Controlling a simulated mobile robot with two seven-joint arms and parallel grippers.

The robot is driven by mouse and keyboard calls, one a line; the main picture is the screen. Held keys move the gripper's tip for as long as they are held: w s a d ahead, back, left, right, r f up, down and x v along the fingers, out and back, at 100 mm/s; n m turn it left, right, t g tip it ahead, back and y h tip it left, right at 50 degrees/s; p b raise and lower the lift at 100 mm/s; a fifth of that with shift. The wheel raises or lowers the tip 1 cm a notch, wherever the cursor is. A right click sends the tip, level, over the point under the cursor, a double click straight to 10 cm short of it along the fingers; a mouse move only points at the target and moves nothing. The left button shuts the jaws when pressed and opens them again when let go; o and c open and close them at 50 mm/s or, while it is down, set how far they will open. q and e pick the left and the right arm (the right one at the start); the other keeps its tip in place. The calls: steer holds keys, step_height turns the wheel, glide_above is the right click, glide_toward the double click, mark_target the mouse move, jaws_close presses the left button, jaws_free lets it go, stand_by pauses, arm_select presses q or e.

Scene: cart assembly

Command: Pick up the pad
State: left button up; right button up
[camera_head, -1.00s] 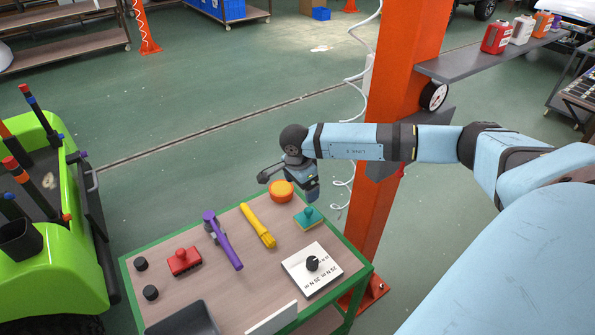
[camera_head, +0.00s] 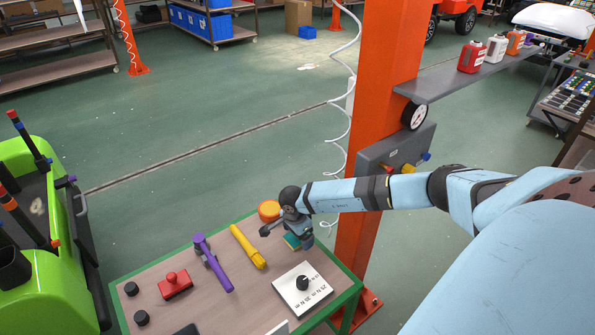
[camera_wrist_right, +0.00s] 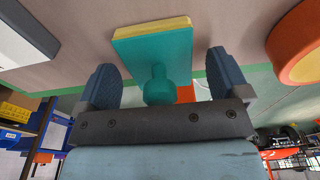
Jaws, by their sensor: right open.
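A teal pad with a round knob handle and a yellow layer along its far edge (camera_wrist_right: 152,42) lies on the cart top. In the head view it shows partly (camera_head: 291,242), the rest hidden by my right gripper (camera_head: 303,236). In the right wrist view my right gripper (camera_wrist_right: 163,72) is open. Its two fingers stand on either side of the pad's knob, with gaps on both sides; it holds nothing. My left gripper is not in view.
An orange round piece (camera_head: 269,210) sits close by the pad. A yellow tool (camera_head: 248,246), a purple tool (camera_head: 212,262), a red block (camera_head: 174,285) and a white plate with a black knob (camera_head: 317,290) are on the green-edged cart (camera_head: 235,307). An orange post (camera_head: 372,150) stands behind.

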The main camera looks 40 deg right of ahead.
steer(key=c, duration=1)
step_height(320, 180, up, 20)
steer(key=shift+b, duration=0.95)
